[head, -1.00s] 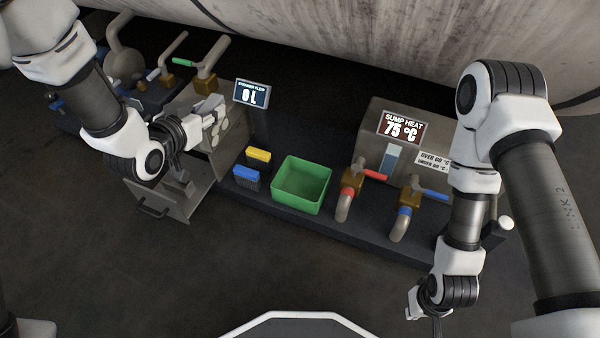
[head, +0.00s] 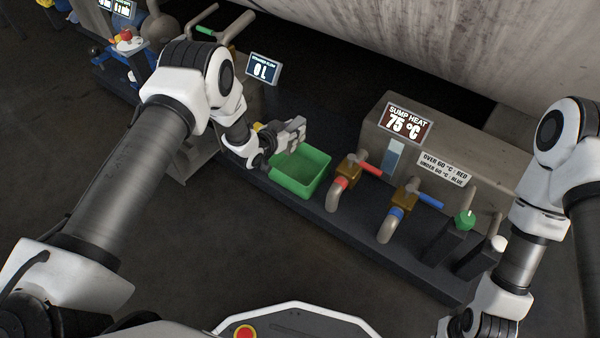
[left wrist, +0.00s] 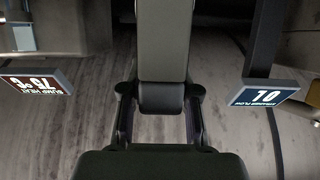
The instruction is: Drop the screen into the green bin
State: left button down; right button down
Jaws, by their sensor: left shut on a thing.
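My left gripper (head: 276,137) is over the back left edge of the green bin (head: 300,188). It is shut on a pale grey piece, which I take to be the screen (head: 294,128). This piece points right, above the back of the bin, and looks apart from it. In the left wrist view, a long grey strip (left wrist: 165,40) runs up from between the fingers of the left gripper (left wrist: 160,98). The bin's visible inside looks empty. My right wrist is at the lower right edge, with its gripper out of view.
Right of the bin stand a red-handled valve (head: 347,172) and a blue-handled valve (head: 404,198). The sump heat display (head: 405,122) reads 75 °C behind them. My left arm covers much of the left side.

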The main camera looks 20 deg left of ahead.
aim_at(294, 140)
pick_arm(q)
notch_tip(294, 140, down, 5)
jog(key=b, duration=0.3)
jog(key=shift+f+b, duration=0.15)
jog(key=shift+b, duration=0.25)
jog(key=c, duration=0.8)
grip_release()
jog(key=shift+o, duration=0.2)
jog(key=v, duration=1.2)
